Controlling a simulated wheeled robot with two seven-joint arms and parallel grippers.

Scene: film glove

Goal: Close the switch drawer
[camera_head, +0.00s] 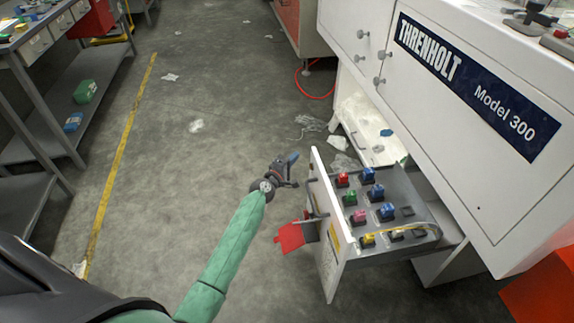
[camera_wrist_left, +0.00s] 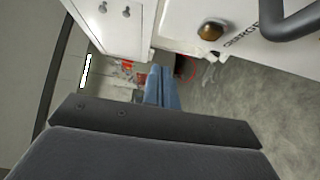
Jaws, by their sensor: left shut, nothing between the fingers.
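The switch drawer (camera_head: 330,240) stands pulled out of the white Threnholt cabinet (camera_head: 450,110) in the head view. Its grey tray holds several coloured switches, red, blue, green, pink and yellow. A red tag (camera_head: 290,236) hangs at its front panel by the handle. My left gripper (camera_head: 292,160) is shut and empty, just beyond the far end of the drawer's front panel; I cannot tell if it touches. In the left wrist view its blue fingers (camera_wrist_left: 162,88) are together, with a dark handle (camera_wrist_left: 300,22) and a brown knob (camera_wrist_left: 212,30) above. My right gripper is not in view.
A lower white drawer or bin (camera_head: 365,130) is open farther back, beside plastic litter. A red hose (camera_head: 312,88) lies on the floor. A metal shelf (camera_head: 60,110) stands at left. The grey floor between the yellow line (camera_head: 118,160) and the drawer is mostly clear.

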